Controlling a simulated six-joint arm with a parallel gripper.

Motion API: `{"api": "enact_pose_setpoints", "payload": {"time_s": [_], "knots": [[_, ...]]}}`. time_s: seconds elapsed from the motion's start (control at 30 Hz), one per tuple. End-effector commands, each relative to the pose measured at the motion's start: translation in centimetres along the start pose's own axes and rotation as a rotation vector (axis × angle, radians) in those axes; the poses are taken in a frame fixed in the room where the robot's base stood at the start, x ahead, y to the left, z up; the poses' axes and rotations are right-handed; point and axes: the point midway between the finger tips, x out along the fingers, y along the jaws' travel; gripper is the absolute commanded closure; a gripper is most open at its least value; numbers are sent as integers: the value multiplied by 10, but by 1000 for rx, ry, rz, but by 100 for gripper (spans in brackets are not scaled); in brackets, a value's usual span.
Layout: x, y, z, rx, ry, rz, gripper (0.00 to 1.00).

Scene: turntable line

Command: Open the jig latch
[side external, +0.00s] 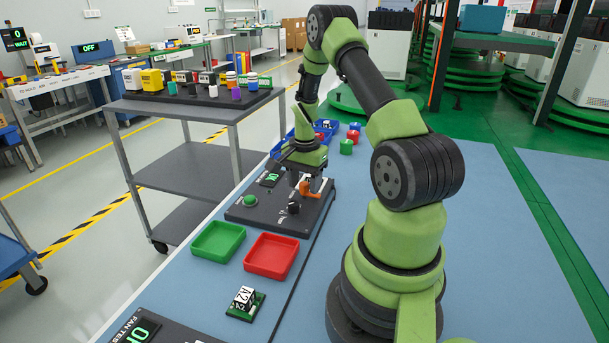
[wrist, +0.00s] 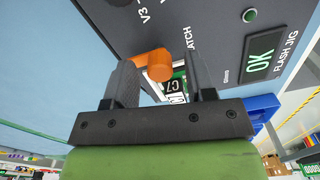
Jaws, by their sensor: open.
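The flash jig is a dark panel (side external: 268,213) on the blue bench, with a lit green OK display (side external: 270,179), which also shows in the wrist view (wrist: 264,51). Its orange latch handle (side external: 311,188) sits near the panel's right side. In the wrist view the orange latch (wrist: 160,66) lies between my two fingers, near their tips. My gripper (side external: 303,184) points down at the latch and is open, with a finger on each side. I cannot tell whether either finger touches it. A white C7 label (wrist: 174,87) shows just behind the latch, partly hidden.
A green button (side external: 250,200) and a black knob (side external: 293,208) are on the panel. A blue bin (side external: 281,146) and small coloured pieces lie beyond.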

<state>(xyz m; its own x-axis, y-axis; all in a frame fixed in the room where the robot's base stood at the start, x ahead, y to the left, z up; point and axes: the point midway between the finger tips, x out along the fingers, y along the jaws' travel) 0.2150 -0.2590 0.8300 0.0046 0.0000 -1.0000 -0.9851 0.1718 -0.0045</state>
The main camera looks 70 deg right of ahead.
Motion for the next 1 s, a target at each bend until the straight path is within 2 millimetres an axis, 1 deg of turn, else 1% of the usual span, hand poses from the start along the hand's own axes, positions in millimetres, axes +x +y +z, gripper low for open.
{"api": "enact_pose_setpoints", "payload": {"time_s": [0.13,0.4,0.5,0.67,1.0], "knots": [[-18,-1,0,1,3,-4,49],[-72,0,0,1,4,-4,49],[-86,-1,0,1,3,-4,49],[-97,0,0,1,1,-1,49],[-98,0,0,1,0,0,49]]}}
